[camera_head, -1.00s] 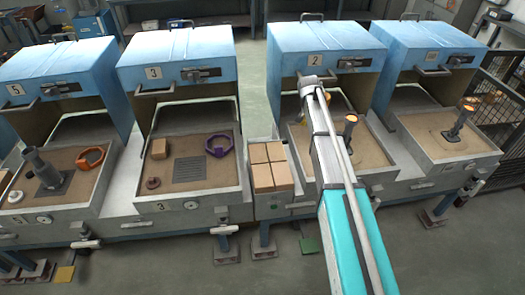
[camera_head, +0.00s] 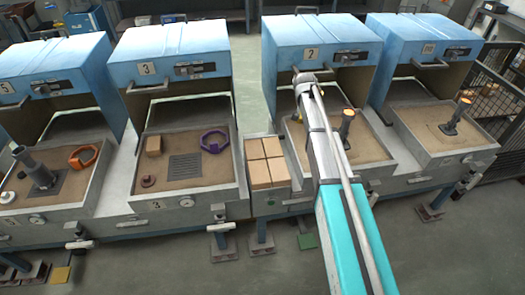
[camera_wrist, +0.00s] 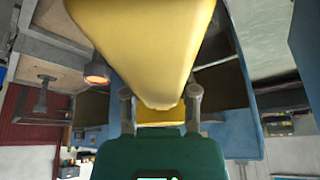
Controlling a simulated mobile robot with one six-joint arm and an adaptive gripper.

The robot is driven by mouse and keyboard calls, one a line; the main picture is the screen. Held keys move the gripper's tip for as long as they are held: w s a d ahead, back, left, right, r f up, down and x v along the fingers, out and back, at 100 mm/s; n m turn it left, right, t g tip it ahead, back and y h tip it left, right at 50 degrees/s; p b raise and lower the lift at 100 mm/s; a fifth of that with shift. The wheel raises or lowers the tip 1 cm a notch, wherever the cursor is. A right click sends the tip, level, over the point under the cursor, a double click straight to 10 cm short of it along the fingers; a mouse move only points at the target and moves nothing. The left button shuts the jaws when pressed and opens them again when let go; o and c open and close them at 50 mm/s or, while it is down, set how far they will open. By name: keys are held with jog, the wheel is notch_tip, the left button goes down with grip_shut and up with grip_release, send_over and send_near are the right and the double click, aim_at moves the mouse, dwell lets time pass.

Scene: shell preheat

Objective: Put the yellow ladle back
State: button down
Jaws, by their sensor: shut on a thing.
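The yellow ladle (camera_wrist: 145,40) fills the upper middle of the wrist view, very close to the camera. My gripper (camera_wrist: 160,106) is shut on it, with one finger on each side of the yellow part. In the head view my arm reaches over the tray of the station marked 2 (camera_head: 310,54). My gripper and most of the ladle are hidden there behind the arm and under the blue hood. I cannot tell whether the ladle touches anything.
A post with a glowing top (camera_head: 347,122) stands in that tray, close right of my arm. Another glowing post (camera_head: 452,122) stands in the right tray. Several cardboard boxes (camera_head: 266,163) sit left of my arm. A purple ring (camera_head: 214,141) lies in the tray marked 3.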

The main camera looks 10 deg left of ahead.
jog(key=s+a+f+n+y+b, duration=0.3)
jog(key=s+f+n+b, duration=0.4)
jog(key=s+f+b, duration=0.3)
jog(key=s+a+f, duration=0.1)
jog(key=s, duration=0.2)
jog(key=shift+s, duration=0.2)
jog(key=shift+a, duration=0.1)
jog(key=shift+w+a+f+b, duration=1.4)
jog(key=shift+a+f+b, duration=0.15)
jog(key=shift+a, duration=0.15)
jog(key=shift+w+a+f+b, duration=1.35)
jog(key=shift+a+f+b, duration=0.15)
jog(key=shift+a+b, duration=0.15)
jog(key=shift+w+a+f+b, duration=1.4)
jog(key=shift+a+f+b, duration=0.1)
jog(key=shift+a, duration=0.25)
